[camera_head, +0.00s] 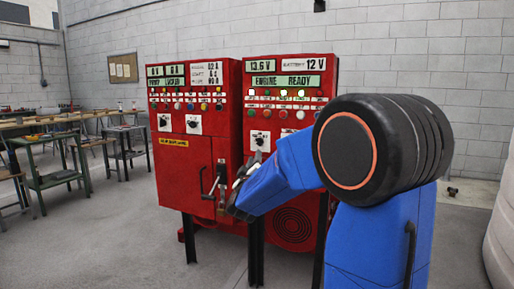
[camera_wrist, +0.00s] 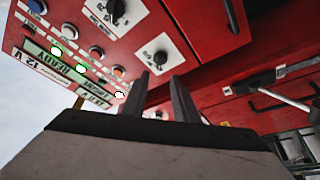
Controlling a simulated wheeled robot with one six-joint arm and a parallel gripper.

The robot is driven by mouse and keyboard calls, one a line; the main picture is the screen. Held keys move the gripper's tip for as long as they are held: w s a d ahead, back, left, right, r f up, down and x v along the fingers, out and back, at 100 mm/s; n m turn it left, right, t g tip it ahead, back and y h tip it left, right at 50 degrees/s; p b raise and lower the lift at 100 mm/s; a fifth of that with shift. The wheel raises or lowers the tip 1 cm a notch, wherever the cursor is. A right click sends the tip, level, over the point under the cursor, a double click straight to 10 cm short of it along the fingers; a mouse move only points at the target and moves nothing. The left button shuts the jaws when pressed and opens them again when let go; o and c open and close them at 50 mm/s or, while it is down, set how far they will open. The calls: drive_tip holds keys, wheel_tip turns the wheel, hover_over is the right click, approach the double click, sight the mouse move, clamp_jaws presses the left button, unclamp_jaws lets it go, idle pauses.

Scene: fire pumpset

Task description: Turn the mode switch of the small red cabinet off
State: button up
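Two red cabinets stand side by side on legs, a left one (camera_head: 183,165) and a right one (camera_head: 290,72); I cannot tell which is the small one. The left cabinet has two black rotary switches on white plates, one at left (camera_head: 164,122) and one at right (camera_head: 193,124). The right cabinet shows one such switch (camera_head: 259,140); my arm hides part of its front. My gripper (camera_head: 238,178) is open and empty before the cabinets. In the wrist view, a black switch (camera_wrist: 160,57) lies just beyond my parted fingertips (camera_wrist: 161,77). Another switch (camera_wrist: 115,10) is higher up.
A lever handle (camera_head: 218,180) sticks out from the left cabinet's door. Coloured buttons and lit lamps (camera_head: 283,95) line the right cabinet's panel. Work tables (camera_head: 55,165) stand at the far left. The floor (camera_head: 120,235) at the front left is clear.

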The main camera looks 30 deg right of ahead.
sight(258, 144)
drive_tip(key=x, duration=1)
drive_tip(key=shift+w+d, duration=0.2)
drive_tip(key=shift+w, duration=0.05)
clamp_jaws()
